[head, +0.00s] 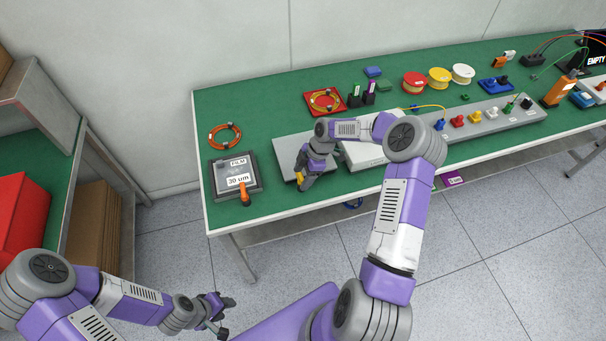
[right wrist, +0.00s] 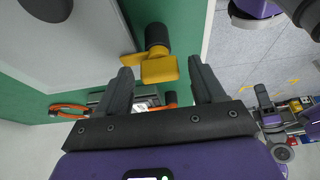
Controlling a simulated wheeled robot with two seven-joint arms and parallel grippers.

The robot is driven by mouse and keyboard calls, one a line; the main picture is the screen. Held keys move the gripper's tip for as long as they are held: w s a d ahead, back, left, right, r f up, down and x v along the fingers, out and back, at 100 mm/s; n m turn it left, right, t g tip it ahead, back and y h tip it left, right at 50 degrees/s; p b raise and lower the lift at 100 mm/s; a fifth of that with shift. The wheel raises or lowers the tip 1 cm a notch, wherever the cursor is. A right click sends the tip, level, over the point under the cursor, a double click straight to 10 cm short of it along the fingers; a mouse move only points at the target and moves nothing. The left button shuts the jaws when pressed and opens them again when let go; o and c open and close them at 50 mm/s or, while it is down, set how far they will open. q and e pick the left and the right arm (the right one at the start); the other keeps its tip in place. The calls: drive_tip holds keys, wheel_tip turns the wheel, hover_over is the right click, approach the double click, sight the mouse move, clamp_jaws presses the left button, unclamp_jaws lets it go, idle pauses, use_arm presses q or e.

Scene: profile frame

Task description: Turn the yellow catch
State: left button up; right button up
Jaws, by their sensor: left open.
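The yellow catch (head: 299,177) shows at the front of a flat grey box (head: 287,149) on the green bench, partly hidden by my right gripper (head: 306,178). In the right wrist view the yellow catch (right wrist: 160,70) has a dark round knob behind it and a short arm pointing left. The right gripper (right wrist: 159,76) is open, its two dark fingers either side of the catch with gaps visible, not closed on it. My left gripper (head: 220,312) is open and empty, low over the floor away from the bench.
A film frame (head: 211,180) with an orange lever (head: 244,194) lies left of the grey box. An orange cable ring (head: 225,136) is behind it. Spools (head: 414,82), a socket strip (head: 500,113) and a red tray (head: 312,103) stand further right. A shelf (head: 70,125) is at left.

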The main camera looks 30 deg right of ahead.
drive_tip(key=c, duration=0.9)
drive_tip(key=shift+c, duration=0.2)
drive_tip(key=shift+m, duration=0.3)
drive_tip(key=m+t+b, duration=0.1)
drive_tip(key=m, duration=0.1)
drive_tip(key=m+h+b, duration=0.1)
drive_tip(key=m+b, duration=0.1)
drive_tip(key=shift+s+m+t, duration=0.15)
drive_tip(key=shift+m+t, duration=0.15)
drive_tip(key=shift+t, duration=0.1)
drive_tip(key=m+b, duration=0.1)
drive_tip(key=m+t+h+b, duration=0.1)
drive_tip(key=m, duration=0.1)
drive_tip(key=m+b, duration=0.1)
drive_tip(key=m, duration=0.1)
drive_tip(key=shift+a+h, duration=0.25)
drive_tip(key=shift+h, duration=0.05)
drive_tip(key=m+h+b, duration=0.1)
drive_tip(key=m+b, duration=0.1)
drive_tip(key=shift+m+t, duration=0.4)
drive_tip(key=shift+s+a+m+h+b, duration=0.1)
drive_tip(key=shift+m+h+b, duration=0.3)
drive_tip(key=shift+m, duration=1.1)
drive_tip(key=o, duration=1.1)
drive_tip(key=shift+c, duration=0.2)
